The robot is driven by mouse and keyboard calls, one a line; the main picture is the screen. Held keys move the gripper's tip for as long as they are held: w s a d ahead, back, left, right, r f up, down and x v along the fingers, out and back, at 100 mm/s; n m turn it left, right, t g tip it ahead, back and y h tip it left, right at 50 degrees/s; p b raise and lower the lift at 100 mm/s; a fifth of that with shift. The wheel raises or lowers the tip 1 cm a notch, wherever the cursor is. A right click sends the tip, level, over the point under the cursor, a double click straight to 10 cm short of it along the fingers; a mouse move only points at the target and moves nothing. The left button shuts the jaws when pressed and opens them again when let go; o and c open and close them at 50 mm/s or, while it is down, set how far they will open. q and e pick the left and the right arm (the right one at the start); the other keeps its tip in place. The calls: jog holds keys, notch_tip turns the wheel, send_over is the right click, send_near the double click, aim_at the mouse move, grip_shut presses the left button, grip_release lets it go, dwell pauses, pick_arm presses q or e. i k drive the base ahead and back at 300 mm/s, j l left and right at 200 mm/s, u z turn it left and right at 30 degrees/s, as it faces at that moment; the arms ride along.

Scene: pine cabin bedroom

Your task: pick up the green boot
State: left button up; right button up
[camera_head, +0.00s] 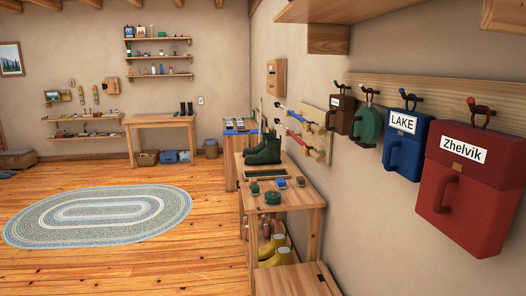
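A pair of dark green boots (265,152) stands upright at the far end of a narrow wooden bench (300,195) against the right wall. The two boots overlap in the head view, so one partly hides the other. Neither of my grippers shows in this view, and nothing of my arms is visible.
Small items, including a round green one (272,198), lie on the bench. Bags, including a red one (468,185), hang on the right wall. An oval rug (98,216) lies on open floor to the left.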

aim_at(259, 147)
jog(key=i+j+u, duration=0.75)
jog(key=i, duration=0.2)
jog(key=i+z, duration=0.1)
jog(key=i, duration=0.45)
jog(key=i+j+z, duration=0.1)
jog(key=i, duration=0.45)
jog(key=i+j+z, duration=0.1)
jog(key=i, duration=0.45)
jog(key=i+z, duration=0.15)
jog(key=i, duration=0.85)
jog(key=i+j+z, duration=0.1)
jog(key=i, duration=0.9)
jog(key=i+j+z, duration=0.1)
jog(key=i+z, duration=0.3)
jog(key=i+j+z, duration=0.25)
jog(key=i+z, duration=0.15)
jog(key=i, duration=0.15)
jog(key=i+j+z, duration=0.8)
